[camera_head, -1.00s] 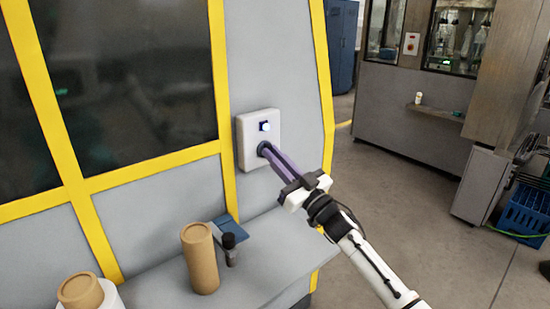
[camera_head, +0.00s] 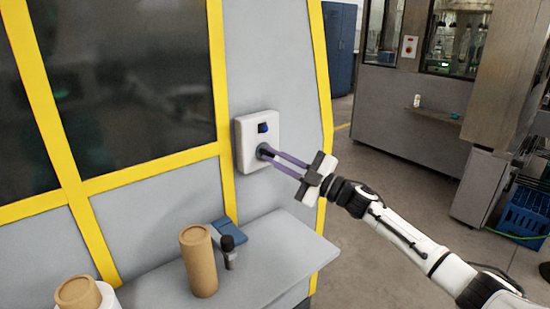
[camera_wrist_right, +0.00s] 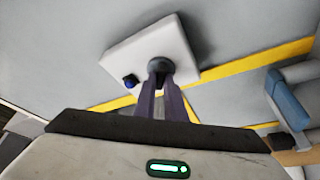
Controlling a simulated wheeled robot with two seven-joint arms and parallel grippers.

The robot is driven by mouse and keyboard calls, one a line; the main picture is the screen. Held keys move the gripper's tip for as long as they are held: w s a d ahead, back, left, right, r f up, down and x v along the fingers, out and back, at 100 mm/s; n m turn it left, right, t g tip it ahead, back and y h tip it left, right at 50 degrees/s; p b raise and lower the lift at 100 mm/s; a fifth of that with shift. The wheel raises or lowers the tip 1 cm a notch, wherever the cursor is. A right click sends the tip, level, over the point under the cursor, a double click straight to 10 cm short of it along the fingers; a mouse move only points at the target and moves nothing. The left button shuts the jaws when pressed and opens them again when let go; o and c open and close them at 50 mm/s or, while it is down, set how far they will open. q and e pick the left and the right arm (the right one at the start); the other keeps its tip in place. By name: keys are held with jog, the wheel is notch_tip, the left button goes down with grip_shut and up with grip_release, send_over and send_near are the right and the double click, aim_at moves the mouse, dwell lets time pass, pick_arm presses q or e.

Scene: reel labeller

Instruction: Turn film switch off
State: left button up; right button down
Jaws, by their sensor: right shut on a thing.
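The white switch box (camera_head: 245,150) is mounted on the machine's grey panel. It carries a small blue indicator (camera_head: 263,127), now dark, with a dark round knob (camera_head: 263,150) below it. My right gripper (camera_head: 267,152) is shut on the knob, its long purple fingers reaching in from the right. In the right wrist view, the fingertips meet at the knob (camera_wrist_right: 160,65), and the box (camera_wrist_right: 150,45) and blue indicator (camera_wrist_right: 131,80) show beside it. The fingers partly hide the knob. My left gripper is out of view.
Below the box, a grey shelf (camera_head: 290,255) bears a cardboard tube (camera_head: 199,262), a dark-topped small object (camera_head: 229,252) and a blue item (camera_head: 225,231). Another brown roll (camera_head: 78,292) stands at the lower left. Open floor lies to the right.

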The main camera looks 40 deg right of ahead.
jog(key=n, duration=0.2)
jog(key=n+g+p, duration=0.1)
jog(key=n, duration=0.1)
jog(key=shift+r+g+y, duration=0.2)
jog(key=shift+g+y, duration=0.1)
jog(key=shift+n+g+p, duration=0.7)
jog(key=shift+n+p, duration=0.1)
jog(key=shift+n, duration=1)
jog(key=c, duration=1.8)
grip_release()
jog(key=shift+s+d, duration=0.1)
jog(key=shift+b+v, duration=1.05)
jog(key=shift+v, duration=4)
jog(key=shift+s+r, duration=0.1)
